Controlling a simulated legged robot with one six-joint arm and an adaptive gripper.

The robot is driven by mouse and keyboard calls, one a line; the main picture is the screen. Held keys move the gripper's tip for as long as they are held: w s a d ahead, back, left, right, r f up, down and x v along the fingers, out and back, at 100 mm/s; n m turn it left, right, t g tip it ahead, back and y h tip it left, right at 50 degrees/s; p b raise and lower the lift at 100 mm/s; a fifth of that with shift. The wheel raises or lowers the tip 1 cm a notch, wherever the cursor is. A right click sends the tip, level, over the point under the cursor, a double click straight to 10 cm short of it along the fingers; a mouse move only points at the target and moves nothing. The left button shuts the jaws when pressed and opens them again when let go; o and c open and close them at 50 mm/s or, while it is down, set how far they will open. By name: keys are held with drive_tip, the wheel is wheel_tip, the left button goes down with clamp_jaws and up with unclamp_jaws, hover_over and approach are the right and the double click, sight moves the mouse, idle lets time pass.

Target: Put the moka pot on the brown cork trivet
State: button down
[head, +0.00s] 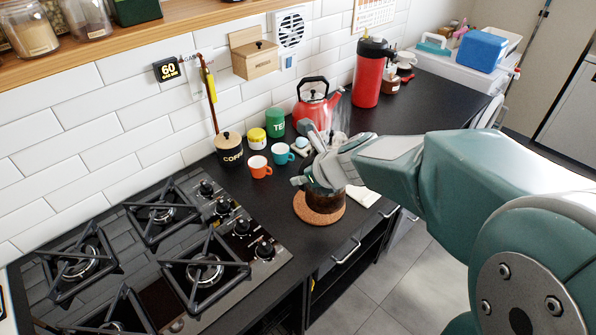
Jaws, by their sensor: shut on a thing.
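The brown cork trivet (300,211) lies flat on the black counter, to the right of the hob. My gripper (314,178) is over the trivet, shut on the moka pot (325,200). The pot's dark lower body shows below the fingers, looks upright and is within the trivet's outline. Its upper part is mostly hidden by my gripper. I cannot tell whether its base touches the cork. Faint steam shows above my gripper.
The gas hob (201,272) is at left. Behind the trivet stand an orange mug (259,167), a teal mug (282,153), a black coffee jar (229,149), a green tin (275,124) and a red kettle (316,104). The counter's front edge is close to the trivet.

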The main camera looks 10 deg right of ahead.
drive_tip(key=w+d+f, duration=0.1)
drive_tip(key=w+f, duration=0.7)
drive_tip(key=f, duration=0.2)
drive_tip(key=shift+w+f, duration=0.25)
drive_tip(key=shift+w, duration=0.1)
drive_tip(key=shift+f, duration=0.1)
drive_tip(key=c, duration=0.6)
unclamp_jaws()
drive_tip(key=shift+f, duration=0.1)
